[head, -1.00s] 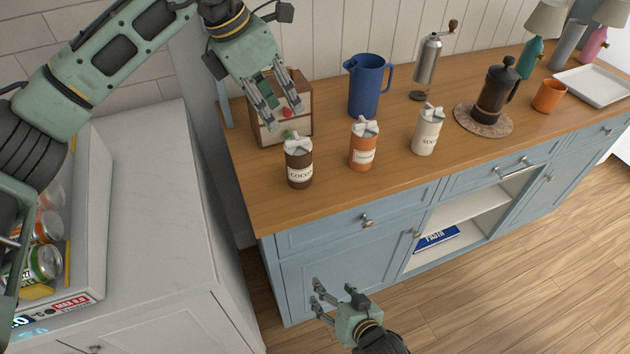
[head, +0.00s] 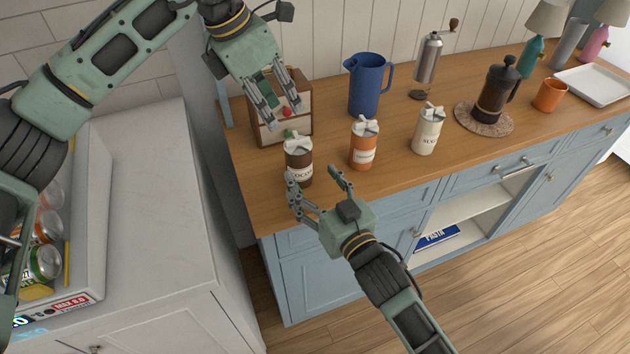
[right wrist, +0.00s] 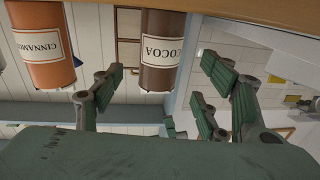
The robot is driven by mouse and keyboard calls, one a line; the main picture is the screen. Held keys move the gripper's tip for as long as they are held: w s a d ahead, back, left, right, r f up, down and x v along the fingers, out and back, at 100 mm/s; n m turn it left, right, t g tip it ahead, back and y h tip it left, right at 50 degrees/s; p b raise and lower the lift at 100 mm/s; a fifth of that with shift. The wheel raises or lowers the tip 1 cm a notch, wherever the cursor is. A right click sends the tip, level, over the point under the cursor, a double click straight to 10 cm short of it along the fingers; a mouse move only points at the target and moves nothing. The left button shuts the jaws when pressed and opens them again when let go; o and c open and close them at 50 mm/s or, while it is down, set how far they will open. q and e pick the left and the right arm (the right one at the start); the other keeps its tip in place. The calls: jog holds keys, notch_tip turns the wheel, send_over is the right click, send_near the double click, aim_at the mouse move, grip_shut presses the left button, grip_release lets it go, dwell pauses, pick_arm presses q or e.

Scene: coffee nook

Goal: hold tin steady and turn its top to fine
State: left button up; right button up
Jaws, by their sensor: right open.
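A brown cocoa tin (head: 299,156) with a white top stands upright near the counter's left front; it appears upside down in the right wrist view (right wrist: 162,50). An orange cinnamon tin (head: 363,145) and a cream sugar tin (head: 428,131) stand to its right. My right gripper (head: 315,179) is open just in front of the cocoa tin. In the right wrist view the cocoa tin lies ahead, between the spread fingers, with no clear contact. My left gripper (head: 280,116) is open and empty, above and behind the cocoa tin, in front of a wooden drawer box. Any top markings are too small to read.
The wooden drawer box (head: 298,92) with coloured knobs stands behind the cocoa tin. A blue jug (head: 365,88), a grinder (head: 427,62) and a French press (head: 493,92) stand farther right. The counter (head: 258,210) is clear at its left front.

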aim_at(305, 168)
jog(key=shift+w+r, duration=0.1)
jog(key=shift+w, duration=0.25)
jog(key=x, duration=0.6)
jog(key=shift+w+a, duration=0.3)
jog(key=shift+w, duration=0.1)
